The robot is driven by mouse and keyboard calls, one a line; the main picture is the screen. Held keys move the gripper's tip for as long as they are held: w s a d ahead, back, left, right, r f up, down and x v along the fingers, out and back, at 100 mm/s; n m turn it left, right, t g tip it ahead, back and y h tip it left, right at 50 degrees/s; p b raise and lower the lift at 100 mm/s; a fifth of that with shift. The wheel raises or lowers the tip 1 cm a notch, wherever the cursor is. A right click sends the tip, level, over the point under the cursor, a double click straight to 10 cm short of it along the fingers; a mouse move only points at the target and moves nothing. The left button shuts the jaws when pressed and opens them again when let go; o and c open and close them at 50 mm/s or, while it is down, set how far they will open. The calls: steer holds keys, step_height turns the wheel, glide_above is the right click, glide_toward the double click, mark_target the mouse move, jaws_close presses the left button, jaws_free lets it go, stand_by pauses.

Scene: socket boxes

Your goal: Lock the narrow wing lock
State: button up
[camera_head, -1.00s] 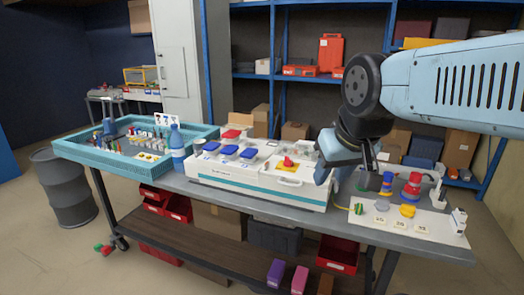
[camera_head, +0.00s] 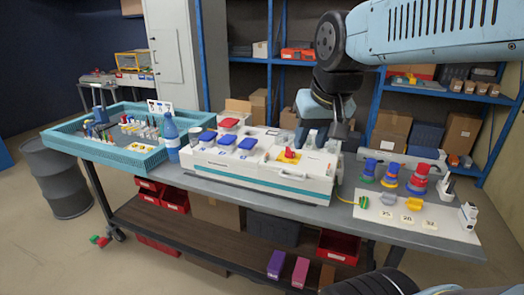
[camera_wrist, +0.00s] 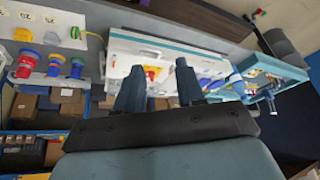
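I cannot tell for sure which part is the narrow wing lock. A red wing-shaped knob on a yellow plate (camera_head: 289,156) sits on the right part of the white socket box (camera_head: 262,178). The knob also shows in the wrist view (camera_wrist: 152,73), between my fingers in the picture. My gripper (camera_head: 334,132) is above the table near the box's back right corner. In the wrist view its two dark fingers (camera_wrist: 159,82) stand apart with nothing between them. The fingertips appear clear of the knob.
Blue lids (camera_head: 226,140) cover sockets on the box's left part. A blue bottle (camera_head: 170,137) and a teal tray (camera_head: 140,165) stand at left. Shelves are behind.

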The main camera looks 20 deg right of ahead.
steer(key=w+r+m+g, duration=0.2)
steer(key=w, duration=0.8)
steer(key=m+g, duration=0.3)
steer(key=m, duration=0.1)
glide_above(267, 154)
step_height(267, 154, down, 10)
step_height(267, 154, down, 13)
steer(key=shift+a, duration=0.1)
steer(key=shift+c, duration=0.4)
